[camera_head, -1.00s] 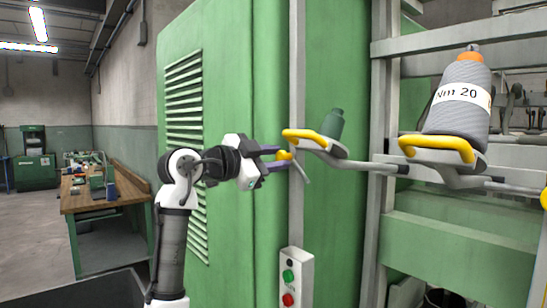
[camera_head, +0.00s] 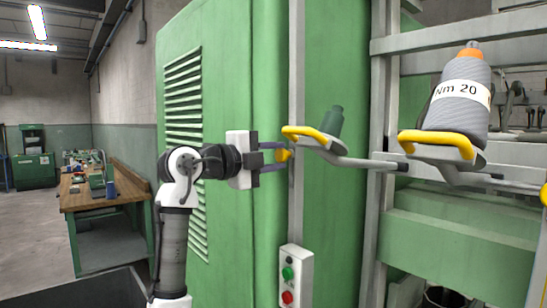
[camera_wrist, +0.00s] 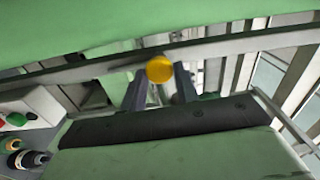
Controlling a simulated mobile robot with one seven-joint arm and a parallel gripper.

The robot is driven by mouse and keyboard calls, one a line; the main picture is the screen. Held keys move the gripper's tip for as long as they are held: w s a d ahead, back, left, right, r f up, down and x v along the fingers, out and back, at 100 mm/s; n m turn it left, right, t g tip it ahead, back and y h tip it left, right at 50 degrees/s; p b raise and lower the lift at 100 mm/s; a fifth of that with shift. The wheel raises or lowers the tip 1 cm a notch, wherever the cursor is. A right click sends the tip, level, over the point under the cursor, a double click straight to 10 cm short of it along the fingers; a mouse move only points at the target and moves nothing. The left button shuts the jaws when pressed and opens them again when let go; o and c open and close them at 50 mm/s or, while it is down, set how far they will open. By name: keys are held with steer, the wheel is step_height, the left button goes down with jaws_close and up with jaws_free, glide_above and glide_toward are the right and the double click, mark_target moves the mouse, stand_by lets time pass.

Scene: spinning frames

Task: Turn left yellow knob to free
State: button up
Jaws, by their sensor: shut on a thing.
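The left yellow knob (camera_head: 284,155) sits on the upright grey post (camera_head: 297,215) at the corner of the green machine. It also shows in the wrist view as a round yellow end (camera_wrist: 160,69) between my two fingers. My gripper (camera_head: 279,157) reaches in from the left, with one finger above the knob and one below, shut on it. The thin grey lever at the knob is mostly hidden behind the fingers. Another yellow piece (camera_head: 544,195) is cut off at the right edge.
Further right, another yellow-rimmed holder (camera_head: 436,140) bears a grey yarn cone (camera_head: 461,110). A button box (camera_head: 296,278) is below. The vented green cabinet (camera_head: 225,130) stands behind my arm.

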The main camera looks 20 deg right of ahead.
steer(key=shift+m, duration=0.4)
steer(key=o, duration=0.7)
steer(key=shift+c, duration=0.2)
steer(key=shift+s+a, duration=0.1)
steer(key=shift+a, duration=0.05)
steer(key=b+v, duration=0.4)
steer(key=v, duration=0.9)
steer(key=shift+a+b, duration=0.3)
steer(key=shift+b, duration=0.05)
